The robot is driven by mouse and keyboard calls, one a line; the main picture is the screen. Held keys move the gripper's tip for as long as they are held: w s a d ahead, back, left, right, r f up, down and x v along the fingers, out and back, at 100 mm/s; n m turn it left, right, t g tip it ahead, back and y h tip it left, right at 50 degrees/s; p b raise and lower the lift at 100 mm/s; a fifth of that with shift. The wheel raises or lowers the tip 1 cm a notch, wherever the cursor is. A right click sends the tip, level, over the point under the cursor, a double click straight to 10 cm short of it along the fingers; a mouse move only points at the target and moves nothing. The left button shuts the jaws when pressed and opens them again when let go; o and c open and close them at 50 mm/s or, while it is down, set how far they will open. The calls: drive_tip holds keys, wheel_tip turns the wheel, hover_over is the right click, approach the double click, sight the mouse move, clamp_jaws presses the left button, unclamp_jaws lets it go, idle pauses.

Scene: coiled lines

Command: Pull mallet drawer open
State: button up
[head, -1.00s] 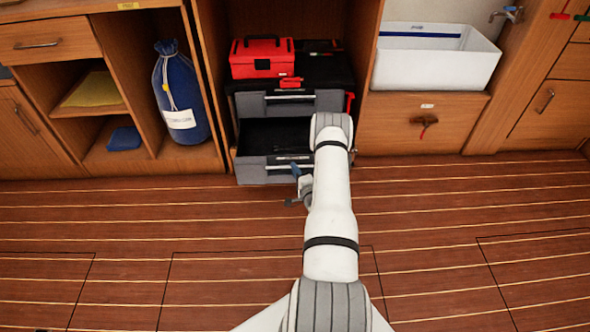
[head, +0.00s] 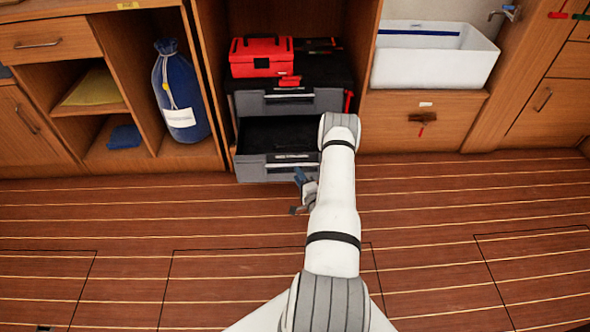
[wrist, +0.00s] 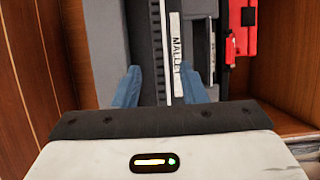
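The lower drawer (head: 265,170) of the grey toolbox in the middle cabinet stands pulled out, its dark inside showing. In the wrist view its front carries a white label reading MALLET (wrist: 178,60), beside a pale handle bar (wrist: 163,40). My gripper (head: 299,178) is low at the drawer's front, right of its middle, partly hidden by my arm. In the wrist view its two blue fingers (wrist: 160,87) are apart, one on each side of the handle bar. I cannot tell whether either finger touches the drawer.
The upper drawer (head: 290,103) is shut above, with a red toolbox (head: 261,58) on the top. A blue bag (head: 178,90) stands in the left cabinet. A white basin (head: 435,60) sits to the right. The plank floor (head: 120,220) in front is clear.

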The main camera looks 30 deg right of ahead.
drive_tip(key=s, duration=0.3)
drive_tip(key=shift+s+a+p, duration=0.15)
drive_tip(key=shift+a+p, duration=0.1)
drive_tip(key=shift+p, duration=0.05)
